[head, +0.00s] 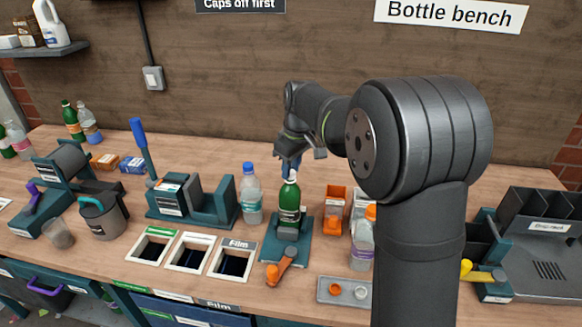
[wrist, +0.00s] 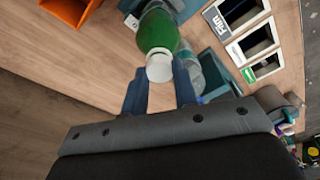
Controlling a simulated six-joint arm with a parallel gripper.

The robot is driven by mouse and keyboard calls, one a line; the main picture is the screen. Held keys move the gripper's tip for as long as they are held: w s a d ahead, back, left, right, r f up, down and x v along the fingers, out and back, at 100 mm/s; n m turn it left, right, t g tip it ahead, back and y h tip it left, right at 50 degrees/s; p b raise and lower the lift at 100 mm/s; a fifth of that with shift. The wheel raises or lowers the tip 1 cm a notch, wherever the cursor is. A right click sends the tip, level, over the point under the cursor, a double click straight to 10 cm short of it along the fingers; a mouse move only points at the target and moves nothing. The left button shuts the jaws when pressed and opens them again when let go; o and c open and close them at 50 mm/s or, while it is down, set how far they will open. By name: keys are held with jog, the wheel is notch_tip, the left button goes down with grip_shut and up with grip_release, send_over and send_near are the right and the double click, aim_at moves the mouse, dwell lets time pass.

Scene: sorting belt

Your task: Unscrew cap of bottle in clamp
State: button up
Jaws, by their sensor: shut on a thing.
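A green bottle (head: 290,200) with a white label stands upright in a teal clamp (head: 270,250) with an orange lever (head: 280,270). My gripper (head: 291,169) comes down on the bottle's top from above, its blue fingers at the cap. In the wrist view, the white cap (wrist: 159,68) sits between the two fingers, with the green bottle body (wrist: 157,32) beyond it. My gripper is shut on the cap. The head view shows the cap only partly, below the fingers.
A clear bottle with a blue cap (head: 251,192) stands close left of the clamp. An orange-capped bottle (head: 363,245) is partly behind my arm. An orange bin (head: 334,202) stands to the right, a grey tray (head: 340,291) with caps in front. Several bench openings (head: 190,252) lie left.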

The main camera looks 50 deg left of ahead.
jog(key=shift+n, duration=0.8)
jog(key=n, duration=0.3)
jog(key=shift+g, duration=0.4)
jog(key=shift+n+h, duration=0.3)
jog(key=shift+n, duration=0.8)
jog(key=shift+n, duration=1)
jog(key=shift+r, duration=0.25)
jog(key=shift+r, duration=0.75)
